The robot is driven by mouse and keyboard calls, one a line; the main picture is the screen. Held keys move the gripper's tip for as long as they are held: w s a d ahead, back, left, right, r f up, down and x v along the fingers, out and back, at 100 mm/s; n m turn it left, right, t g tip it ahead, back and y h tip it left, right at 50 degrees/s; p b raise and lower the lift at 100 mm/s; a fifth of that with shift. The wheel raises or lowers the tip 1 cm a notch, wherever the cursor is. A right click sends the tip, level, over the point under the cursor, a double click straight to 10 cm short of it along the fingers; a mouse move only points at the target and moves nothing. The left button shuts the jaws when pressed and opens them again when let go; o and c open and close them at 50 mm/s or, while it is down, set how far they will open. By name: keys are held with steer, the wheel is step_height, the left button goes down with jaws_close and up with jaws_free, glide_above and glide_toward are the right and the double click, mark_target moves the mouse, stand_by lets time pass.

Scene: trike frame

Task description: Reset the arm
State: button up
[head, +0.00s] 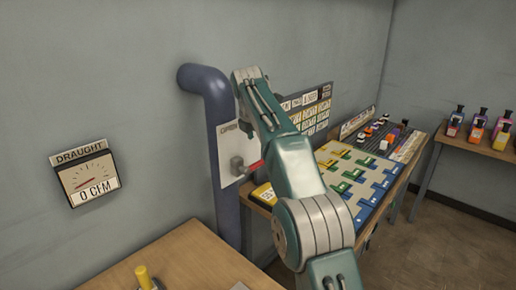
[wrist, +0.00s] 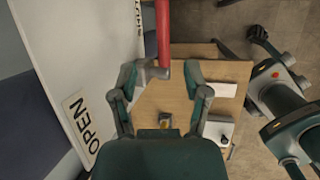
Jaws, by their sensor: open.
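My gripper (wrist: 160,78) shows in the wrist view with its two fingers spread apart, and it holds nothing. A red lever handle (wrist: 163,32) with a grey end comes down from the top of that view, close to the fingertips. I cannot tell whether it touches them. In the head view my teal arm rises through the middle and hides the gripper. The red handle (head: 256,164) shows partly beside the arm, on a white plate (head: 229,150) marked OPEN.
A blue pipe (head: 218,110) runs down the wall behind the plate. A draught gauge (head: 83,178) reads 0 CFM. A wooden table (head: 190,262) stands in front. A bench with a coloured board (head: 355,180) is at the right. Bottles stand on a far table (head: 468,146).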

steer(key=shift+r, duration=0.15)
steer(key=s+d+r+m, duration=0.2)
steer(key=s+d+m, duration=0.4)
steer(key=s, duration=0.4)
steer(key=s+d+r+m, duration=0.3)
steer(key=s+m, duration=0.4)
steer(key=s, duration=0.4)
steer(key=s+d+f+m, duration=0.2)
steer(key=s+f+m, duration=0.4)
steer(key=s, duration=0.5)
steer(key=s+d+f+m+t+y, duration=0.1)
steer(key=s+f+m, duration=0.6)
steer(key=s, duration=0.4)
steer(key=shift+s+d+f+m, duration=0.25)
steer(key=shift+d+f+m, duration=0.1)
steer(key=shift+f, duration=0.5)
